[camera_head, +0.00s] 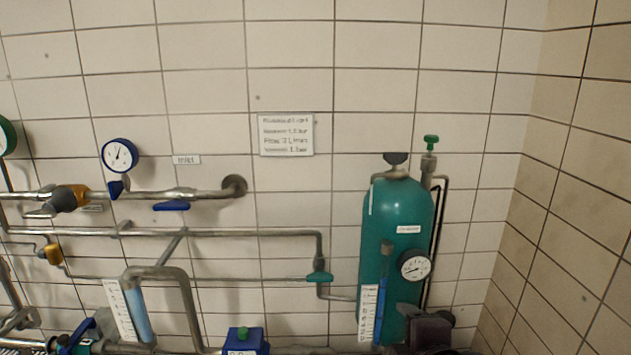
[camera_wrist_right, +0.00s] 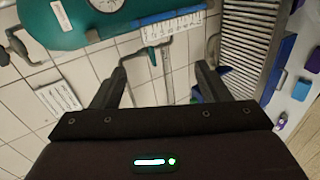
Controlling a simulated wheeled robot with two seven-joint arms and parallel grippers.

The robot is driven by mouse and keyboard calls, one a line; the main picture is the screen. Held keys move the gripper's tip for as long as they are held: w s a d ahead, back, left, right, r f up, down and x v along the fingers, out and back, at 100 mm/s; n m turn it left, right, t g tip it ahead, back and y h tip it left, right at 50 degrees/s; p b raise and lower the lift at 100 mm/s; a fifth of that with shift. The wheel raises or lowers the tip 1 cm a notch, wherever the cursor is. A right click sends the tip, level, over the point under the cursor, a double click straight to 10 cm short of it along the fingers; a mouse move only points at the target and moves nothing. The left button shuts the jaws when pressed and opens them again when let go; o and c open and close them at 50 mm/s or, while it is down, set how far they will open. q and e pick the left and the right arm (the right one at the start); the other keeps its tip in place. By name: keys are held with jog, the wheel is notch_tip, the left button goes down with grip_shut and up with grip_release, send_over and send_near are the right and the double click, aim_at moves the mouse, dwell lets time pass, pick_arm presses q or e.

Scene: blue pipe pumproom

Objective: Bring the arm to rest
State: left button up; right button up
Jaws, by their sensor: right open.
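My right gripper (camera_wrist_right: 160,70) shows in the right wrist view, with its two dark fingers spread apart and nothing between them. Behind the gap are white wall tiles and a thin pipe, apart from the fingers as far as I can tell. I cannot make out my right gripper for certain in the head view. My left gripper is in neither view.
A teal tank (camera_head: 397,225) with a round gauge (camera_head: 415,265) stands at the right by the tiled wall. Pipes with valves and a blue gauge (camera_head: 119,155) run along the left. A slatted grating (camera_wrist_right: 243,50) shows in the wrist view.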

jog(key=s+d+f+m+g, duration=0.3)
jog(key=s+f+m+g, duration=0.1)
jog(key=s+f+m, duration=0.5)
jog(key=s+d+f+m+g, duration=0.2)
jog(key=s+f+m+g, duration=0.3)
jog(key=s+f+m, duration=0.45)
notch_tip(320, 180, down, 36)
jog(key=n+g+b, duration=0.1)
jog(key=n+b, duration=0.2)
jog(key=b, duration=0.1)
jog(key=s+d+f+g+b, duration=0.1)
jog(key=s+d+f+b, duration=0.2)
jog(key=s+f, duration=1.7)
jog(key=shift+s+d+f+h, duration=0.15)
jog(key=shift+d+f+h, duration=0.3)
jog(key=shift+f, duration=0.1)
